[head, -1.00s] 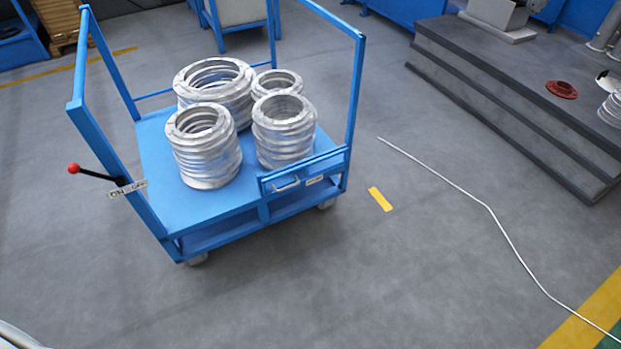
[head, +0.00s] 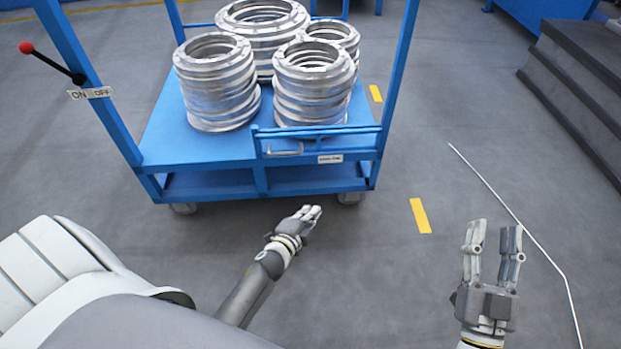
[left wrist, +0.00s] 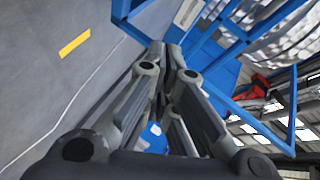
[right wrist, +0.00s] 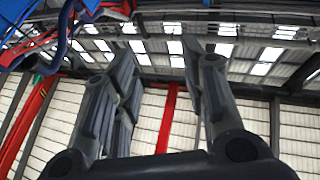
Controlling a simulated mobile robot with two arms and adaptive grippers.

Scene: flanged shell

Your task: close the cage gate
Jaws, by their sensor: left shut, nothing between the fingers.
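The blue wheeled cart (head: 200,182) stands ahead of me. At the right half of its near edge is a low blue gate-like panel (head: 345,142) with a metal handle (head: 285,151) and a white label. I cannot tell whether this panel is latched. My left gripper (head: 312,210) is shut and empty, low in front of the cart and apart from the panel in the picture. Its closed fingers (left wrist: 168,58) point towards the cart in the left wrist view. My right gripper (head: 493,226) is open and empty, to the right of the cart; its spread fingers (right wrist: 160,60) also show.
Several metal ringed shells (head: 215,85) stand on the cart bed. A red-knobbed lever (head: 50,62) with an ON/OFF plate is on the cart's left post. A thin pale rod or line (head: 520,225) lies on the right floor. Dark steps (head: 585,90) rise at far right.

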